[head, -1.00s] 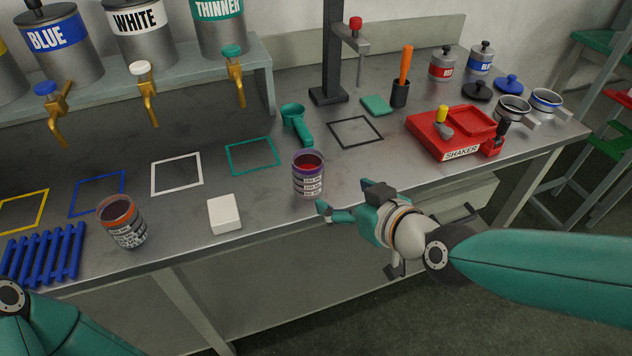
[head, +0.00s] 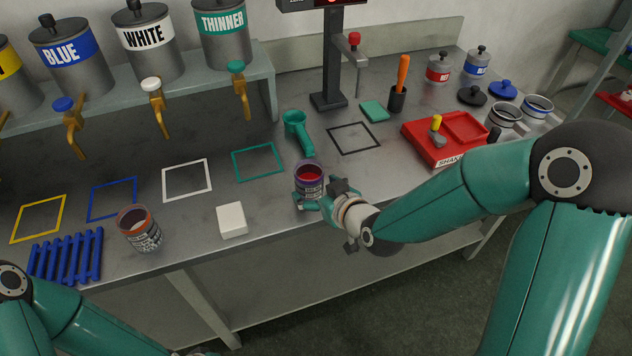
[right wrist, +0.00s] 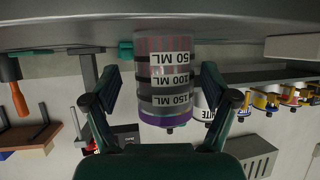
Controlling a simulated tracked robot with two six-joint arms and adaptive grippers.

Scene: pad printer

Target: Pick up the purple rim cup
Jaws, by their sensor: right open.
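The purple rim cup (head: 309,182) stands upright on the bench near its front edge, with red contents showing inside. It also shows upside down in the right wrist view (right wrist: 163,80), with printed volume marks and its purple rim lowest in the picture. My right gripper (head: 322,198) is open at the cup, level with its lower part. In the right wrist view its two fingers stand on either side of the cup, with visible gaps.
An orange-rimmed cup (head: 140,228), a white block (head: 232,220) and a blue rack (head: 66,256) stand to the left. A teal scoop (head: 298,132) lies behind the purple rim cup. The red shaker (head: 440,138) is to the right, partly behind my right arm.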

